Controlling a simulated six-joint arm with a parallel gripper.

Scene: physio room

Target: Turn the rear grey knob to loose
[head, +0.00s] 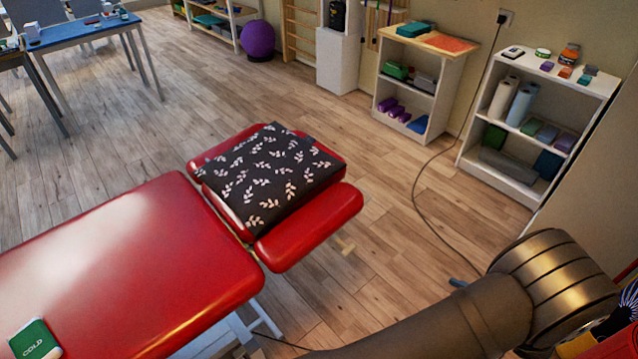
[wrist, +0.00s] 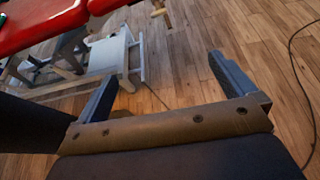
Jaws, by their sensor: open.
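The red treatment table (head: 120,255) stands at the left and centre of the head view. A similar pale piece (wrist: 160,9) shows at the top of the wrist view, below the red padding (wrist: 40,25). I cannot make out a clearly grey knob, or tell which knob is the rear one. My gripper (wrist: 163,76) is open and empty, its two dark fingers spread over the floor and apart from the table.
A dark leaf-patterned pillow (head: 265,175) lies on the headrest. A green COLD pack (head: 35,341) lies on the table. The table's pale metal frame (wrist: 115,55) stands beyond my gripper. Open wooden floor lies between.

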